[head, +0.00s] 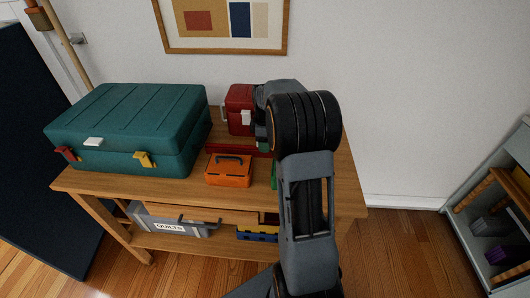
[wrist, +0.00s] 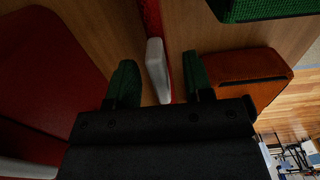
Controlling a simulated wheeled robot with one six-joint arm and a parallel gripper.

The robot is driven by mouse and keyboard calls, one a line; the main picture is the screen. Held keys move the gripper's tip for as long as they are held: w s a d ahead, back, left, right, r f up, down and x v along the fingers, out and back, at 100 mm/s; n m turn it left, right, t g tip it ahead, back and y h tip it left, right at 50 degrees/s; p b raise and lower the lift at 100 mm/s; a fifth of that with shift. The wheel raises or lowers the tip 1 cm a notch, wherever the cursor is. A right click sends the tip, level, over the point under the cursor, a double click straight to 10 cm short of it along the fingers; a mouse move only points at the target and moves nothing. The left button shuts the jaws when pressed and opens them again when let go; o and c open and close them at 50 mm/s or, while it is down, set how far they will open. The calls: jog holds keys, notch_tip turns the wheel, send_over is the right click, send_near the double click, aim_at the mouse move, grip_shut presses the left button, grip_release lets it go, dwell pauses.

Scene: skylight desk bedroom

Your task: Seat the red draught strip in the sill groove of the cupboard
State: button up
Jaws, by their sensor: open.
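The red draught strip (head: 225,149) lies on the wooden table between the red case and the orange box. In the wrist view the strip (wrist: 152,18) runs down the picture, with a pale grey piece (wrist: 158,70) along it. My gripper (wrist: 160,82) is open, with one green fingertip on each side of the strip and the grey piece. In the head view my gripper (head: 264,147) is mostly hidden behind my arm. What looks like the cupboard (head: 480,190) stands at the right edge, open-fronted and pale grey. Its sill groove cannot be made out.
The red case (head: 240,108) stands close behind the strip, and the orange box (head: 229,170) close in front. A green item (head: 274,174) is beside my arm. A large teal case (head: 130,120) fills the table's left. Floor (head: 400,235) is clear between table and cupboard.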

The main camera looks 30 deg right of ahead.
jog(key=shift+f, duration=1)
jog(key=shift+c, duration=0.4)
grip_shut()
